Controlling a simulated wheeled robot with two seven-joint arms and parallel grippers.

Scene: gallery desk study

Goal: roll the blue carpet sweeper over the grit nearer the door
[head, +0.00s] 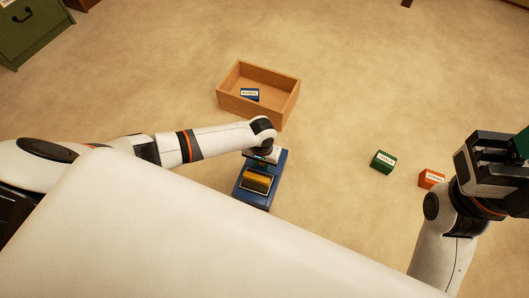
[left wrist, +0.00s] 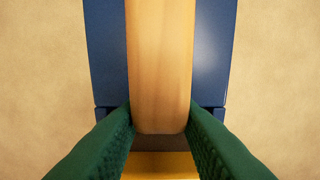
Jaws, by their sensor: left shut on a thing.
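The blue carpet sweeper (head: 243,192) sits on the beige carpet below my left wrist, with a yellow part showing on its top. In the left wrist view its blue body (left wrist: 105,60) lies behind a pale wooden handle (left wrist: 160,65). My left gripper (left wrist: 160,118) has its green fingers on both sides of this handle, shut on it. In the head view my left gripper (head: 263,157) is mostly hidden under its wrist. My right gripper (head: 492,160) is raised at the right edge, partly cut off, and its jaw opening is unclear. I cannot make out any grit or door.
A wooden box (head: 233,105) holding a blue labelled block (head: 249,94) stands just beyond the sweeper. A green block (head: 382,161) and an orange block (head: 430,177) lie to the right. A green cabinet (head: 35,30) stands far left. Carpet between sweeper and green block is clear.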

